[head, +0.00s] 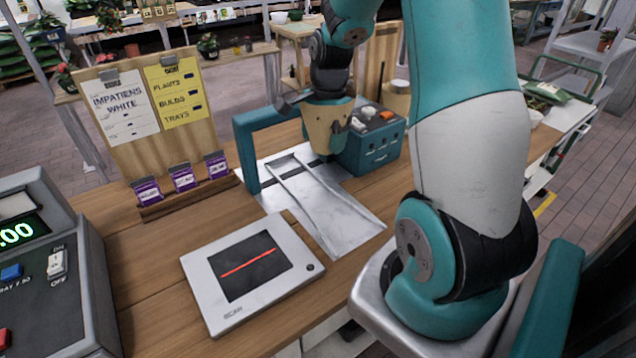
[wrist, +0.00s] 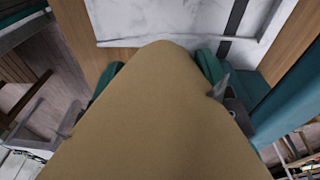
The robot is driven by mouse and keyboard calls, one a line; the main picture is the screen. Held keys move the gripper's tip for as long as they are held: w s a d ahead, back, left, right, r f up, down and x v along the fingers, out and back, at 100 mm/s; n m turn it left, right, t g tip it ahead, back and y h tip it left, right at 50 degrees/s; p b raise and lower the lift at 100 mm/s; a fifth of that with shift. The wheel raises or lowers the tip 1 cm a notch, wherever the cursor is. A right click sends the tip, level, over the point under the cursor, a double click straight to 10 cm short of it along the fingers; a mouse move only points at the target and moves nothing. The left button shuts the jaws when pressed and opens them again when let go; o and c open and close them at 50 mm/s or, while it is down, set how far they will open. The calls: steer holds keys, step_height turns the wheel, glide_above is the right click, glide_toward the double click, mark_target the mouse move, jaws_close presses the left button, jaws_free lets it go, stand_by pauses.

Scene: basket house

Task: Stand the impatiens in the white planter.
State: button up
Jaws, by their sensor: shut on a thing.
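My gripper (head: 327,98) is shut on a tan, tapered, pot-like thing (head: 325,127) and holds it over the metal slide on the counter. In the wrist view the tan thing (wrist: 150,115) fills the middle between the teal fingers, hiding much below it. I cannot tell whether it holds the impatiens; no flowers show at it. A card (head: 124,103) on the wooden board reads "IMPATIENS WHITE". I cannot make out the white planter with certainty; a white bowl (head: 279,18) stands on a far table.
A teal arch (head: 247,150) and a teal box with buttons (head: 372,148) stand by the metal slide (head: 318,195). A scan pad (head: 250,270) with a red line lies nearer. Purple packets (head: 183,177) stand left, above a grey register (head: 50,270). Bare wood shows between.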

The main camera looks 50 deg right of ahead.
mark_target(323, 204)
step_height(323, 204, down, 16)
steer(key=shift+f+p, duration=0.15)
steer(key=shift+p, duration=0.9)
steer(key=shift+f, duration=0.25)
steer(key=o, duration=1.1)
steer(key=shift+r, duration=0.1)
steer(key=shift+c, duration=0.2)
